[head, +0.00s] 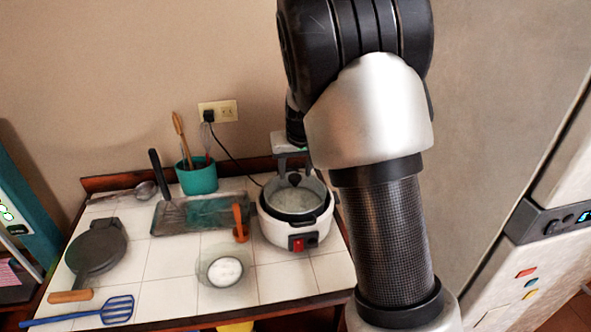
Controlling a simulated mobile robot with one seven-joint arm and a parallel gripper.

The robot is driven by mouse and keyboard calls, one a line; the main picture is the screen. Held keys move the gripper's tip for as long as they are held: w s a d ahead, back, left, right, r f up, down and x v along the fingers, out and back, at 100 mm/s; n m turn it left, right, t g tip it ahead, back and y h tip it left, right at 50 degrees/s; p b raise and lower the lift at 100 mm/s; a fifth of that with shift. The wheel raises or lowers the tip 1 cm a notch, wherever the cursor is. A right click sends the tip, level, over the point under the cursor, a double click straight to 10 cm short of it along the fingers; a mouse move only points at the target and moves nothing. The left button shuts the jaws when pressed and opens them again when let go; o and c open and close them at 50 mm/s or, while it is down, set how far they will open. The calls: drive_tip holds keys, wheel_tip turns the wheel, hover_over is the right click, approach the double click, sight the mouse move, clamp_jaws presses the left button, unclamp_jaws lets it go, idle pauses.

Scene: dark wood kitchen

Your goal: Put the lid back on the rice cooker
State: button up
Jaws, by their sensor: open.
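The white rice cooker (290,233) stands at the right end of the tiled counter, with a red switch on its front. A clear glass lid with a dark knob (294,180) shows at the back of its opening. The lid's edge is hard to make out, and I cannot tell whether it sits flat or tilted. My gripper (293,169) is open, just above and around the knob. I cannot tell whether it touches the knob. My arm hides part of the area behind and right of the cooker.
A glass dish with white contents (225,270) stands in front. A round dark pan (96,248) and blue spatula (100,311) lie left.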

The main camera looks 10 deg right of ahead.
drive_tip(key=v, duration=1.2)
drive_tip(key=s+r, duration=0.2)
drive_tip(key=s, duration=1.2)
drive_tip(key=s+r+t, duration=0.1)
drive_tip(key=s+r, duration=0.1)
drive_tip(key=s, duration=1.2)
drive_tip(key=shift+s+r, duration=0.3)
drive_tip(key=shift+s, duration=0.05)
